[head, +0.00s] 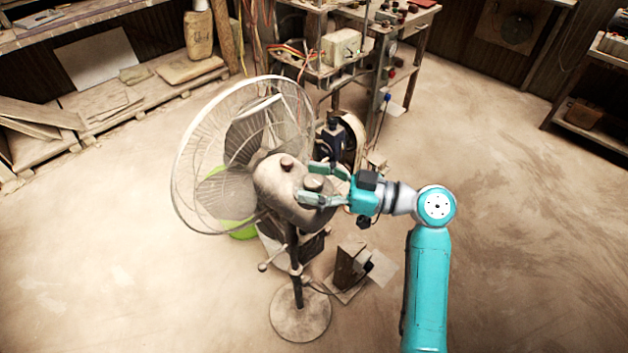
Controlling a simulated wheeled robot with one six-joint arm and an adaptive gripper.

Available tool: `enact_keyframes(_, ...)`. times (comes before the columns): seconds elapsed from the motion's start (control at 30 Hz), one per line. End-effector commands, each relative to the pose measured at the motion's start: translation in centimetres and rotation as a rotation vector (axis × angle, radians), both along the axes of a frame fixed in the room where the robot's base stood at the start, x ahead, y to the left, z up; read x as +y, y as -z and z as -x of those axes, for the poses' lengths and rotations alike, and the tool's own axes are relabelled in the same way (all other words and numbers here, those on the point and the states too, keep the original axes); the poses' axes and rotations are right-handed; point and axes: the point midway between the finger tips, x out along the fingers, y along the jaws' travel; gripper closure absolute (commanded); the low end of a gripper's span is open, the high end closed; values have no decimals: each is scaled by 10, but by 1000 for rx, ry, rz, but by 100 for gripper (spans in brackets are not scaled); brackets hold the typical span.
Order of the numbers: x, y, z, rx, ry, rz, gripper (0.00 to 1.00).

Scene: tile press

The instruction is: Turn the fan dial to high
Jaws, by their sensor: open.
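A dusty pedestal fan (293,222) stands upright in the middle of the head view, its wire cage (215,140) facing left. On top of its motor housing are two knobs, one further left (287,162) and one further right (315,183). I cannot tell which is the fan dial, and no markings are readable. My teal gripper (312,181) is open, with its fingers on either side of the right knob. I cannot tell whether the fingers touch it.
A cluttered workbench (310,68) with wires and boxes stands behind the fan. A small brown block-like object (350,262) is on the floor right of the fan's round base (300,314). A green object (243,232) is behind the fan.

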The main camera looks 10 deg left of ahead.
Motion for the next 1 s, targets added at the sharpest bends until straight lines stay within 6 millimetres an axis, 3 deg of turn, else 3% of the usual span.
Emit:
enact_keyframes(0.27, 1, 0, 0, 0, 0, 0, 34)
enact_keyframes(0.5, 1, 0, 0, 0, 0, 0, 94)
enact_keyframes(1.0, 2, 1, 2, 1, 106, 0, 95)
